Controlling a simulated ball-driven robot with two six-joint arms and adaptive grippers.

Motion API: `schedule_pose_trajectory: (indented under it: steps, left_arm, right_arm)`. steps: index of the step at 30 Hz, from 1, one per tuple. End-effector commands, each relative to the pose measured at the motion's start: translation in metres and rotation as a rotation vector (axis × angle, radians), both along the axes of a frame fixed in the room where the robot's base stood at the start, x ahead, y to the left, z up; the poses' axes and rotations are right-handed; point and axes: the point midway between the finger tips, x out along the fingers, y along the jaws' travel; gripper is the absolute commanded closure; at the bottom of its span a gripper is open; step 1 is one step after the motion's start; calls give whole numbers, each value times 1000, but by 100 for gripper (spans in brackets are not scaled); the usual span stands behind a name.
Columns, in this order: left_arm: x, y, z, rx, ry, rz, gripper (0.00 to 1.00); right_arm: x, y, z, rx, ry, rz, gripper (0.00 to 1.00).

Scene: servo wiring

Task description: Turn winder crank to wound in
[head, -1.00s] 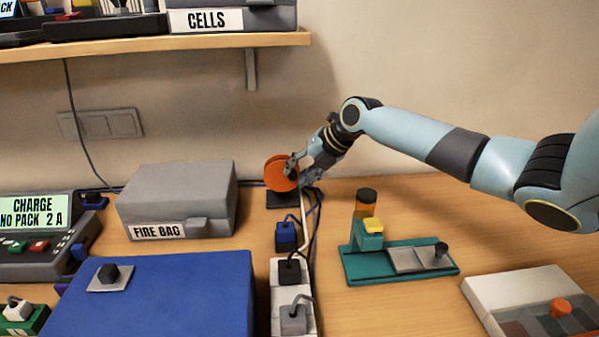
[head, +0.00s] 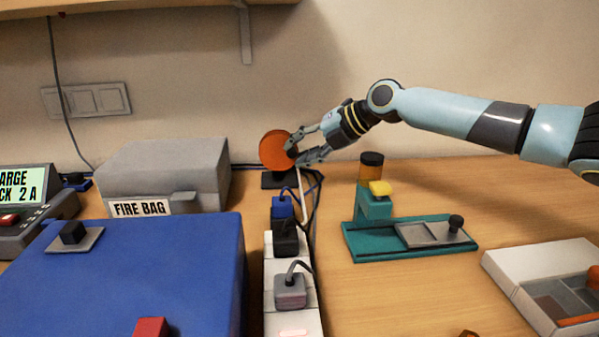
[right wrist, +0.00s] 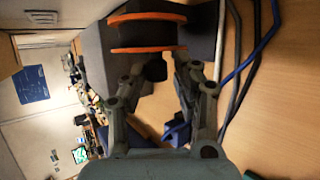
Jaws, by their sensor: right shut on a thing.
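The winder is an orange reel (head: 275,150) on a dark base (head: 281,180) at the back of the bench, near the wall. In the right wrist view its two orange rims (right wrist: 147,34) show with a dark drum between them. My right gripper (head: 298,150) reaches in from the right at the reel's side. It is shut on the dark crank knob (right wrist: 155,68), which shows between its fingers in the right wrist view. The crank's arm is mostly hidden by the fingers. My left gripper is not in view.
A grey fire bag box (head: 165,175) stands left of the winder, with a blue case (head: 130,270) in front. A power strip (head: 277,255) with plugs and cables runs forward from the winder. A teal fixture (head: 400,240) and a white tray (head: 510,275) stand on the right.

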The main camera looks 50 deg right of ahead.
Motion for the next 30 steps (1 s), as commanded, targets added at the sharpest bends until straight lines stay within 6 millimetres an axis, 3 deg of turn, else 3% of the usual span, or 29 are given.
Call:
schedule_pose_trajectory:
  steps: [1, 9, 30]
  left_arm:
    - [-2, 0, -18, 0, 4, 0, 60]
    - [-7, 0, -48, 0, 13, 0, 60]
    - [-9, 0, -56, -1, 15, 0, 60]
  right_arm:
    - [-1, 1, -11, 15, -14, 4, 100]
    - [-2, -1, -12, 120, -99, 1, 100]
    - [-2, -2, -12, 248, -212, 4, 100]
